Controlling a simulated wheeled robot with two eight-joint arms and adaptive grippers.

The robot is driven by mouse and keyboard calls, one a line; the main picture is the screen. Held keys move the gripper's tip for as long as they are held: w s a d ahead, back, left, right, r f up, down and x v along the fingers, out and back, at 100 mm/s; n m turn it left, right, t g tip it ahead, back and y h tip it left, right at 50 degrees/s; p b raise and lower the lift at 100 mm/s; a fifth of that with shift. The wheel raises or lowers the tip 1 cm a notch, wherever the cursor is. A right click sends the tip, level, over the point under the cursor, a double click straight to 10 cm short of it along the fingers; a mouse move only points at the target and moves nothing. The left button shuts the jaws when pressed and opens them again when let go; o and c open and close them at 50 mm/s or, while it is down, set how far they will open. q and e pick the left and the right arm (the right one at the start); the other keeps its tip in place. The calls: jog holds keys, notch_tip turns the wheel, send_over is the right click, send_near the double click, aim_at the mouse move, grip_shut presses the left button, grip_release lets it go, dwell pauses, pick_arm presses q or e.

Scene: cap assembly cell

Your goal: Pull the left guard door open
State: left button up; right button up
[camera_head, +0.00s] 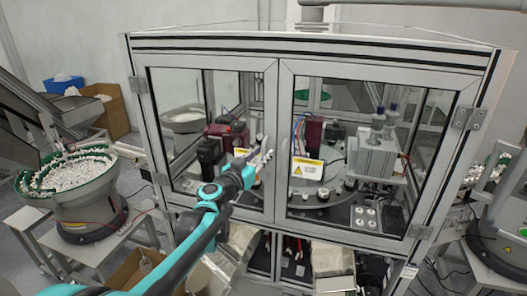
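The left guard door (271,88) is a glass pane in a grey metal frame on the front of the machine cabinet. It looks closed, its right edge meeting the right guard door (283,90). My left gripper (264,156) is in front of the left door, near its right frame post, about mid-height. The gripper and dark wrist cover part of that post. The fingers are small and pale against the frame, so I cannot tell whether they are open or shut, or touch a handle. My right gripper is not in view.
A bowl feeder (75,174) with white caps stands left of the cabinet, and another feeder (505,235) is at the right edge. A cardboard box (140,268) is on the floor at lower left. Behind the glass are a round table and machine units.

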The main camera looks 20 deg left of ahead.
pick_arm(q)
jog(key=shift+x, duration=0.8)
jog(key=shift+s, duration=0.1)
grip_shut()
